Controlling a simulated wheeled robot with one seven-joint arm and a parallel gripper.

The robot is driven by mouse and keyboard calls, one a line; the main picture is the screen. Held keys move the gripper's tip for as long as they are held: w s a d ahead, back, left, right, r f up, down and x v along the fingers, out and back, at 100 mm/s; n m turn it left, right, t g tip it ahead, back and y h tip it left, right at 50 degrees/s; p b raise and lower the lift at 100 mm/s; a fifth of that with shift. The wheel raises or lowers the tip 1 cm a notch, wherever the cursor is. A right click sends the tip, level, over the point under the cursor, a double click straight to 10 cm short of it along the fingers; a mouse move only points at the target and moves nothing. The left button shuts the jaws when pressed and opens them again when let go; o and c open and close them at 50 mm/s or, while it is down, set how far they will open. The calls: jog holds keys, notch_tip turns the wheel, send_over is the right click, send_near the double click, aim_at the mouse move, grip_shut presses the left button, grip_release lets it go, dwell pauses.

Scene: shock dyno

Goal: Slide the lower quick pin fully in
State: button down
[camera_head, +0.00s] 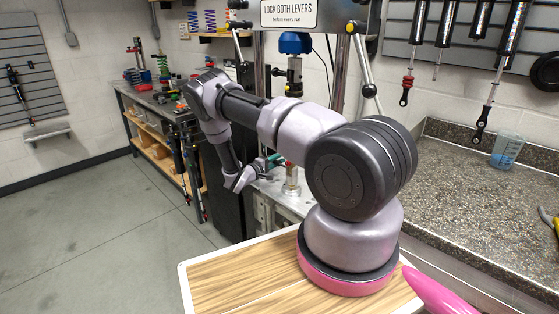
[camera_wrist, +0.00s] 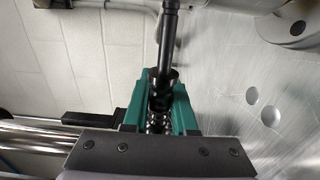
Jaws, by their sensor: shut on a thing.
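My gripper (camera_head: 268,166) reaches the machine's lower mount (camera_head: 292,180) from its left side in the head view. In the wrist view my gripper's teal fingers (camera_wrist: 160,95) are closed around a dark pin-like part, which I take as the lower quick pin (camera_wrist: 168,42). Its dark shaft points away from the gripper, toward the top of the picture, and a shiny ribbed part sits between the fingers. In the head view the pin is too small and hidden to make out. I cannot tell how deep it sits in the mount.
A blue-topped fitting (camera_head: 295,43) hangs above the mount between upright columns. Levers (camera_head: 364,65) flank it under a sign (camera_head: 289,14). A speckled counter (camera_head: 440,185) with a blue cup (camera_head: 507,150) is at right. Open floor (camera_head: 90,220) lies left.

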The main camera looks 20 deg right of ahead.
aim_at(284, 166)
dwell(0.3)
jog(key=shift+s+d+f, duration=0.1)
jog(key=shift+s+d, duration=0.15)
jog(key=shift+s, duration=0.5)
jog(key=shift+s+d+r, duration=0.1)
jog(key=shift+s+d, duration=0.15)
jog(key=shift+s, duration=0.55)
jog(key=shift+s+d+f, duration=0.1)
jog(key=shift+s+d, duration=0.15)
jog(key=shift+s, duration=0.5)
jog(key=c, duration=0.7)
grip_release()
jog(key=v, duration=1)
jog(key=shift+a, duration=0.35)
jog(key=shift+s, duration=0.15)
